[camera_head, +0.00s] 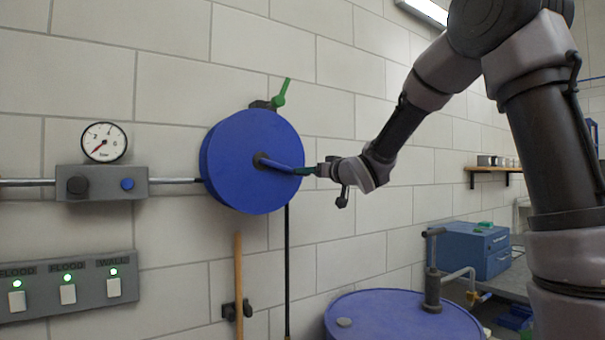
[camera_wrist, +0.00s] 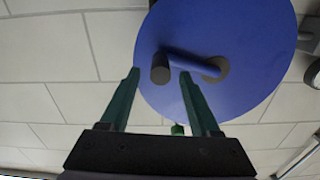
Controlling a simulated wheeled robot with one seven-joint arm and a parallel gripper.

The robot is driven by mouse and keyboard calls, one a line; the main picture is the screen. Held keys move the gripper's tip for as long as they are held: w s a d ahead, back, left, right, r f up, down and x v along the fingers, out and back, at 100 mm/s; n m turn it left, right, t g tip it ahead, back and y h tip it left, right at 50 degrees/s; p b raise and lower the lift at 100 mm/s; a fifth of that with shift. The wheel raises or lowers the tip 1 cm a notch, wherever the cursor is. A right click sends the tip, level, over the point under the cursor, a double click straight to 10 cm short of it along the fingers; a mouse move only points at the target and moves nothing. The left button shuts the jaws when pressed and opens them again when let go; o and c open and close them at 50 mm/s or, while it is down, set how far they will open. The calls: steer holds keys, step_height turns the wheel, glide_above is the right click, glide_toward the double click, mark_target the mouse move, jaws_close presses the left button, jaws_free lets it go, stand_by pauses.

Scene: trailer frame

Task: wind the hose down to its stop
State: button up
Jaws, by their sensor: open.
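The blue hose reel (camera_head: 245,185) is mounted on the tiled wall, and its face fills the top of the wrist view (camera_wrist: 255,30). A blue crank arm (camera_wrist: 190,64) runs from the dark hub (camera_wrist: 216,68) to a dark knob (camera_wrist: 160,70). My gripper (camera_head: 306,171) is at the reel's right side in the head view. In the wrist view its two green fingers (camera_wrist: 158,74) are open, with the knob showing between their tips; contact cannot be told. A thin black hose (camera_head: 287,265) hangs below the reel. Its lower end is at the picture's edge.
A green lever (camera_head: 281,93) sits atop the reel. A gauge (camera_head: 104,142) and valve block (camera_head: 100,184) are left, above a switch panel (camera_head: 70,287). A wooden pole (camera_head: 239,280) stands below the reel. A blue drum (camera_head: 385,312) stands below my arm.

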steer(key=x, duration=0.5)
steer(key=shift+s, duration=0.1)
jaws_close()
stand_by(1.3)
